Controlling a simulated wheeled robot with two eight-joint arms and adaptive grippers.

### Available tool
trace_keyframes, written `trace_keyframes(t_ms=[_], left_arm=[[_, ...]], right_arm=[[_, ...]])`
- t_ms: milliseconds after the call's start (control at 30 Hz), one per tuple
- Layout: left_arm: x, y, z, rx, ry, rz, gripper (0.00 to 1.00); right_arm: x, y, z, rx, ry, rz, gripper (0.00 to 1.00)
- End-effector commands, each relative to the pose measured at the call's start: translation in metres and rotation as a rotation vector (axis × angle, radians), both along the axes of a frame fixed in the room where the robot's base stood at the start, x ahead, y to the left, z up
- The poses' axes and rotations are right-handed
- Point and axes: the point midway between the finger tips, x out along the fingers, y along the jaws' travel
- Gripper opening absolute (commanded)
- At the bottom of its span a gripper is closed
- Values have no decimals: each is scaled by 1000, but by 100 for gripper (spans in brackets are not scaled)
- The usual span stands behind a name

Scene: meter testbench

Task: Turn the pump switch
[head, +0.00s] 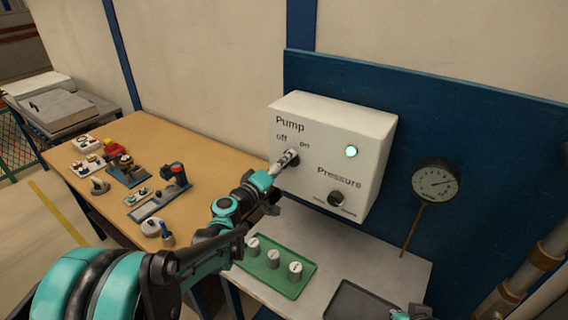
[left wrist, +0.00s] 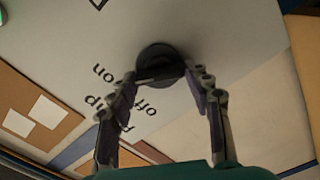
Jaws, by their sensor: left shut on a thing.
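The white pump box (head: 365,125) is mounted on the blue panel, with a round green light (head: 351,151) lit. The pump switch (head: 294,160) is a dark rotary knob below the "off" and "on" labels. It also shows in the left wrist view (left wrist: 158,52), with its grip bar between my fingers. My left gripper (head: 285,163) is shut on the switch, with a fingertip on each side of the bar, also in the left wrist view (left wrist: 168,76). The fingers partly hide the knob, so its exact pointing is unclear. A small part of my right gripper (head: 411,313) shows at the bottom edge.
A pressure knob (head: 336,199) sits lower on the box. A dial gauge (head: 436,181) is to the right. A green tray (head: 255,273) with several small weights and a dark tray (head: 362,302) lie below. The wooden bench (head: 150,130) at left holds several switch parts.

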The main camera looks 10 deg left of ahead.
Motion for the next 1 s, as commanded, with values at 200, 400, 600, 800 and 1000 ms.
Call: trace_keyframes(t_ms=[200,400,600,800,1000], left_arm=[[0,0,-1,-85,35,0,21],[0,0,-1,-231,95,0,21],[0,1,-2,-407,167,0,21],[0,0,-3,-580,238,0,21],[0,0,-4,-735,301,0,21]], right_arm=[[0,0,0,0,0,0,0],[0,0,1,0,0,0,0],[0,0,1,0,0,0,0],[0,0,1,0,0,0,0],[0,0,2,0,0,0,0]])
